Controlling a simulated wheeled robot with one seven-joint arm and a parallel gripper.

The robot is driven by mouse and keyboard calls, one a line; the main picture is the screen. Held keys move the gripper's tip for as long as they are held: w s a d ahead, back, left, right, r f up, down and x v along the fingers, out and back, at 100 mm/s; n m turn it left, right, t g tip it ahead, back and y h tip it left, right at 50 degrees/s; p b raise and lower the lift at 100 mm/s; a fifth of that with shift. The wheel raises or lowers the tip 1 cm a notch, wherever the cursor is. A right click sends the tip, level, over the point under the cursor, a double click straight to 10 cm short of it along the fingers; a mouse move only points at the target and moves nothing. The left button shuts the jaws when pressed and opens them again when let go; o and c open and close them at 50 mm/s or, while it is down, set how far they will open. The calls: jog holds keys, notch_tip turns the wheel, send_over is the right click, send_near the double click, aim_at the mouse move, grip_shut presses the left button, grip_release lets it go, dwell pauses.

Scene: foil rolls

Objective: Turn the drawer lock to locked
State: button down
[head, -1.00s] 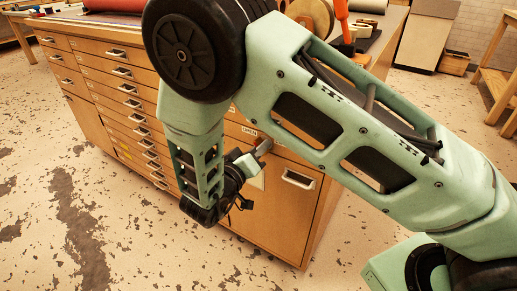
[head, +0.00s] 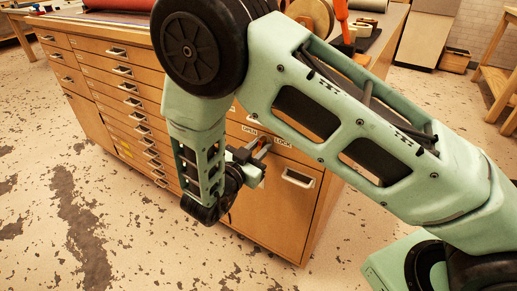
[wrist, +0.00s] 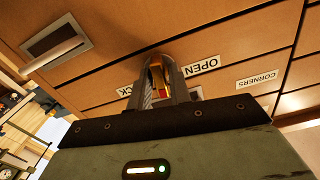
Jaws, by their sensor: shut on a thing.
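My gripper (head: 264,147) is at the front of the wooden drawer cabinet (head: 262,205), just below the OPEN label (head: 249,130) and LOCK label (head: 283,142). In the wrist view the fingers (wrist: 157,70) are shut on a small brass and red piece, the drawer lock's knob (wrist: 158,84), at the cabinet face. The fingers hide most of it, and I cannot tell which label it points to. In that view, OPEN (wrist: 201,66) is right of the fingers and the LOCK label (wrist: 124,92) is partly covered.
A recessed handle (head: 298,178) is on the panel right of my gripper. Several shallow drawers with pull handles (head: 132,102) fill the cabinet's left part. A CORNERS label (wrist: 257,79) shows in the wrist view. The speckled floor (head: 120,235) in front is clear.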

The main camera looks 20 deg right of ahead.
jog(key=m+b, duration=0.1)
jog(key=m, duration=0.4)
jog(key=shift+m+b, duration=0.3)
jog(key=shift+m, duration=0.1)
jog(key=shift+a, duration=0.1)
dwell(0.3)
jog(key=c, duration=1.5)
grip_release()
jog(key=shift+o, duration=0.2)
jog(key=p+v, duration=0.1)
jog(key=v, duration=1.6)
jog(key=shift+s+p, duration=0.15)
jog(key=shift+p, duration=0.15)
jog(key=shift+a+r, duration=0.1)
